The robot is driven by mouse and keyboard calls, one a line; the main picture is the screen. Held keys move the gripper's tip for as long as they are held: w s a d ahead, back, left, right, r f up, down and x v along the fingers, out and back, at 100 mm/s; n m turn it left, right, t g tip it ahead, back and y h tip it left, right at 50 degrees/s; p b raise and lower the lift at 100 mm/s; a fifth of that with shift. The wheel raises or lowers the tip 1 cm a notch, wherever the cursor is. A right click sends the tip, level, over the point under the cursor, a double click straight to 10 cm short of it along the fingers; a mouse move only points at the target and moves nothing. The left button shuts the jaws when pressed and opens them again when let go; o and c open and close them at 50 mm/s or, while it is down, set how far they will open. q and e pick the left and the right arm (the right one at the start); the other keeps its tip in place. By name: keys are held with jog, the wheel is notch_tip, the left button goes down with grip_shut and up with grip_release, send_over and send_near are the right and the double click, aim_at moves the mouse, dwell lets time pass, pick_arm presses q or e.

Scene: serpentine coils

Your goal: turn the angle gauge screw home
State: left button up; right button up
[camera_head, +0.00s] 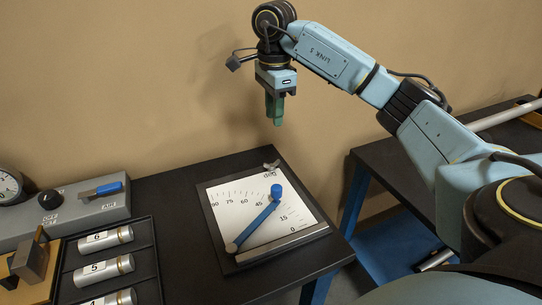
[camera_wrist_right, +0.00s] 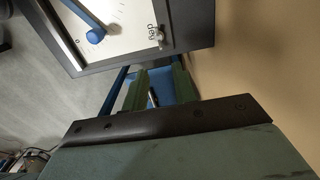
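The angle gauge (camera_head: 239,198) lies on the dark table, a white plate with a degree scale and a blue pointer arm (camera_head: 257,224). A small silver screw (camera_head: 271,164) with a winged head sits at its far edge by the "deg" mark. The screw also shows in the right wrist view (camera_wrist_right: 157,38). My right gripper (camera_head: 275,122) points down, well above the table behind the gauge, apart from the screw. In the right wrist view its green fingers (camera_wrist_right: 159,76) stand apart with nothing held between them. My left gripper is not in view.
A grey panel (camera_head: 70,210) with a knob and blue-handled lever stands left. A black rack (camera_head: 145,262) holds numbered cylinders. A tan wall (camera_head: 150,70) rises behind the table. Another dark table (camera_head: 385,165) is at right, across a gap.

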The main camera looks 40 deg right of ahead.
aim_at(272, 165)
notch_tip(272, 165, down, 13)
jog(key=shift+b, duration=0.4)
grip_shut()
